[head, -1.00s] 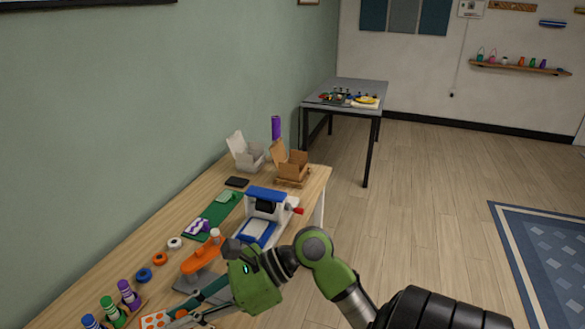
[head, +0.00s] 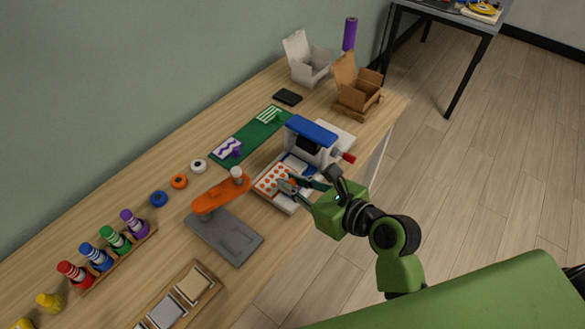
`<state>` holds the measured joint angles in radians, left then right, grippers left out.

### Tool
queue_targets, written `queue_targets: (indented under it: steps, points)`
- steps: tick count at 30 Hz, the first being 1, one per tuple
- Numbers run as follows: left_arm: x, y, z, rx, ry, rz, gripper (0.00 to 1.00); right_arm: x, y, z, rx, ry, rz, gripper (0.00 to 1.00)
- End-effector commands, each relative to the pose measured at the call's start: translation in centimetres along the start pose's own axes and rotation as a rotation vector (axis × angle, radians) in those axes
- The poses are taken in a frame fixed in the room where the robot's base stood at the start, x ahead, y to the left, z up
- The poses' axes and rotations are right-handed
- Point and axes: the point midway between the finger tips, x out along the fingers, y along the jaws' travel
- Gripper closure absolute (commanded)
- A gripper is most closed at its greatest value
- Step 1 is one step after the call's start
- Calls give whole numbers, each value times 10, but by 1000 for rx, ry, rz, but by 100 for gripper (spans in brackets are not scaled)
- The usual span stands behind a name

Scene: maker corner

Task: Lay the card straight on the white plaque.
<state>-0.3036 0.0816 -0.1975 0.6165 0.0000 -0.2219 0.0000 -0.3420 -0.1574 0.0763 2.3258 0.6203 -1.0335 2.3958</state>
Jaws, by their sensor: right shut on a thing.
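The card (head: 270,177), white with orange dots, is at the front of the press (head: 311,134) with the blue top. My right gripper (head: 289,183) is shut on the card's right side. The card lies over or just above the press's pale bed; I cannot tell whether it touches. The white plaque is mostly hidden by the card and gripper; a pale and blue strip (head: 297,165) shows beside the card, and I cannot tell how straight the card sits on it. My left gripper is out of view.
An orange-armed tool (head: 220,194) on a grey base (head: 225,238) stands left of the press. A green mat (head: 250,137) holds two patterned stamps or cards. Open white (head: 306,62) and brown (head: 357,88) boxes stand behind. Coloured bottles (head: 115,238) fill a rack at left.

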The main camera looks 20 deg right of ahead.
Motion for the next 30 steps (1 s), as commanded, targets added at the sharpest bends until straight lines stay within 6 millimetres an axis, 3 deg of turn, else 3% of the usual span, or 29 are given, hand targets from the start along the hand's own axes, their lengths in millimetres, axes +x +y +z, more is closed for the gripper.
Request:
queue_targets:
  steps: [4,13,16,26,30]
  points:
    - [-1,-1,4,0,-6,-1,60,15,-17,-3,-4,1,-12,100]
    - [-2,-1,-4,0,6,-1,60,66,-79,-18,-4,2,-12,100]
    - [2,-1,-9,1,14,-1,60,82,-91,-37,-1,5,-10,100]
    - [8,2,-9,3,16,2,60,109,-112,-60,-1,1,-9,100]
    - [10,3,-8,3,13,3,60,117,-115,-79,1,5,-8,100]
